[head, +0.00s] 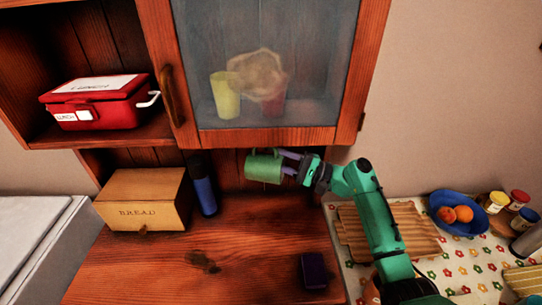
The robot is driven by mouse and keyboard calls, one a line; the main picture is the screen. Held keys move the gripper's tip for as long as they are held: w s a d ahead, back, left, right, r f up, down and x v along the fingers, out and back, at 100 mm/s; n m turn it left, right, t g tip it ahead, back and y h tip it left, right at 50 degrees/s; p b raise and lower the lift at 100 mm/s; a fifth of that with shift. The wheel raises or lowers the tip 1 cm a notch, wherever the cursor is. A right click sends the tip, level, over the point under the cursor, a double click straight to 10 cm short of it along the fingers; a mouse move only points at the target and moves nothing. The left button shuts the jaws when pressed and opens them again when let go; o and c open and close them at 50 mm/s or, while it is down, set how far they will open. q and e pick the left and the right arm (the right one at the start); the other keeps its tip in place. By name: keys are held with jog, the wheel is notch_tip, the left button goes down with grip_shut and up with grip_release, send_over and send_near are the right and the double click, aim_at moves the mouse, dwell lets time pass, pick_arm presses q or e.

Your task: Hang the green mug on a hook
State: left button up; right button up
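The green mug (263,168) is held in the air below the glass-door cabinet, above the back of the wooden counter. My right gripper (287,163) reaches in from the right, with its fingers at the mug's right side. It appears shut on the mug; the exact contact at the handle is too small to see. A small dark hook-like piece (361,121) shows at the lower right side of the cabinet, to the right of and above the mug. No other hook can be made out. My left gripper is out of view.
The cabinet's glass door (265,65) hangs just above the mug. A dark blue bottle (203,188) and bread box (143,199) stand left. A dark purple box (314,270) sits in front. Cutting boards (350,238) and a blue fruit bowl (447,222) lie right.

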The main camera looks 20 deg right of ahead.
jog(key=b+v, duration=0.6)
jog(key=v, duration=0.8)
jog(key=shift+d+b, duration=0.3)
jog(key=shift+b, duration=0.1)
jog(key=shift+s+f, duration=0.1)
